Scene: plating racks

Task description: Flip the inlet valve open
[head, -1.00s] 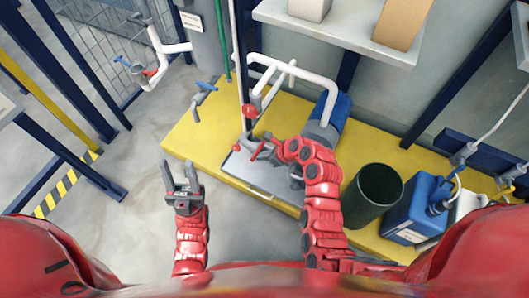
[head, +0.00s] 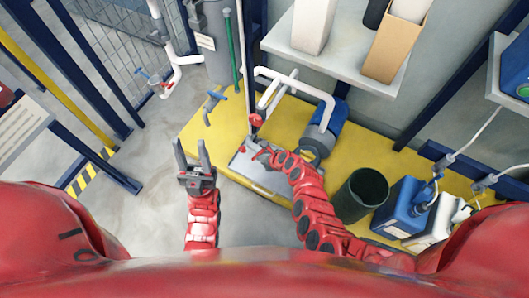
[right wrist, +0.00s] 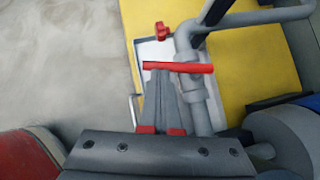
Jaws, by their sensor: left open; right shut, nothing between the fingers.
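A red lever (right wrist: 190,67) lies across a grey pipe fitting in the right wrist view, roughly crosswise to the pipe. I take it for the inlet valve's handle, but no label is readable. My right gripper (right wrist: 161,74) is shut and empty, its fingertips at the left part of the lever; whether they touch cannot be told. In the head view my right gripper (head: 260,150) is at the pipework, partly hiding the valve. A red knob (right wrist: 162,31) is beyond the lever.
The yellow platform (head: 197,130) carries a pale tray (head: 264,178), a blue-ended pump (head: 326,122), a dark green bin (head: 361,194) and a blue canister (head: 405,205). A blue-handled tap (head: 215,97) is at the left. A shelf (head: 330,50) overhangs the back.

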